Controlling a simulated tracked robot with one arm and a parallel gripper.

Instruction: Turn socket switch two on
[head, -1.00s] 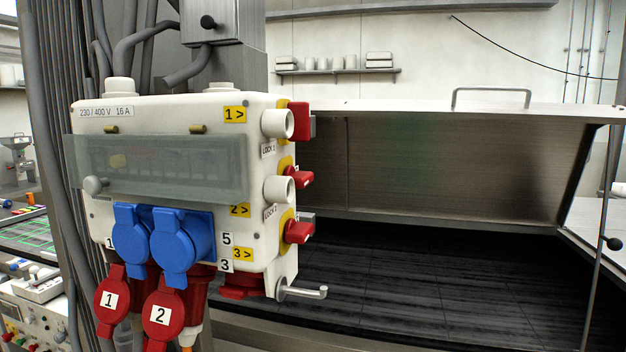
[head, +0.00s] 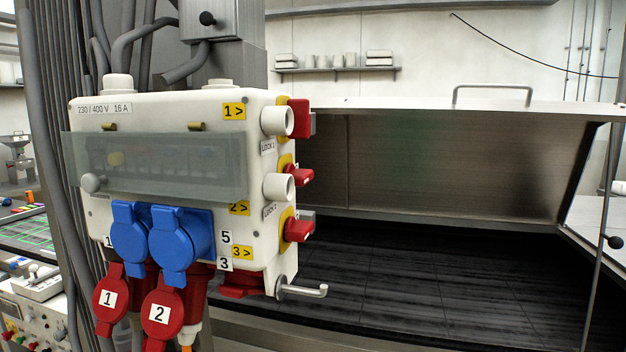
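A white socket box (head: 150,108) marked 230/400 V 16 A hangs on a column at the left. Three red rotary switches stick out of its right side: a top one (head: 300,119), a middle one (head: 302,178) and a bottom one (head: 299,231). Yellow labels 1>, 2> (head: 239,208) and 3> point toward that side. The middle switch is partly hidden behind the lower white cylinder (head: 279,187), and its handle looks roughly level. The top switch's handle stands upright. My gripper is not in view.
An upper white cylinder (head: 277,121) sits before the top switch. A clear cover (head: 155,165), blue socket lids (head: 175,245) and red numbered plugs (head: 162,313) are on the box front. A metal hook (head: 303,290) juts out below. The dark hood interior (head: 440,280) lies right.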

